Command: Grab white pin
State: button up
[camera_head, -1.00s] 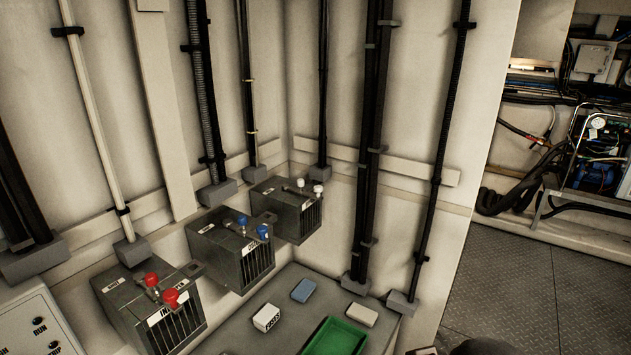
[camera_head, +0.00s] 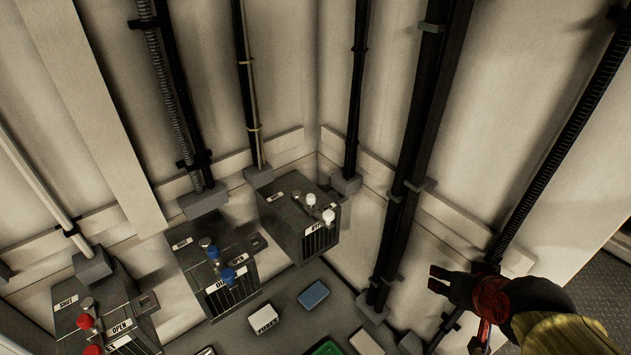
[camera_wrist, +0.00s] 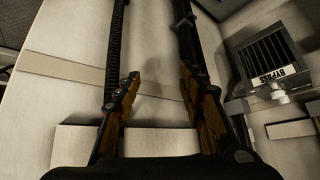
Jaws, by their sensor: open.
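Two white-topped pins stand on the far grey box: one white knob (camera_head: 310,199) farther back and a second white knob (camera_head: 328,216) near its front edge. In the wrist view, a white knob (camera_wrist: 279,94) shows at the right on the box labelled BYPASS (camera_wrist: 264,55), turned in that picture. My gripper (camera_head: 437,308) is at the lower right of the head view, to the right of the box and apart from it. In the wrist view my gripper (camera_wrist: 158,80) has its two fingers spread, with nothing between them.
A box with blue knobs (camera_head: 228,275) and one with red knobs (camera_head: 93,350) stand to the left. Dark vertical pipes (camera_head: 412,150) run down the wall between my gripper and the box. A white fuses block (camera_head: 263,319) and a blue block (camera_head: 313,294) lie on the shelf.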

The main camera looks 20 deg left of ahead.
jog(key=w+a+r+n+t+y+p, duration=0.1)
jog(key=w+a+r+p, duration=0.2)
jog(key=w+a+p, duration=0.45)
jog(key=n+t+y+p, duration=0.2)
jog(key=n+y+p, duration=0.25)
jog(key=p, duration=1.05)
send_near(312, 202)
jog(key=x, duration=0.2)
jog(key=shift+m, duration=0.25)
jog(key=shift+p+x, duration=0.75)
jog(key=shift+x, duration=3.05)
jog(key=shift+c, duration=0.8)
grip_shut()
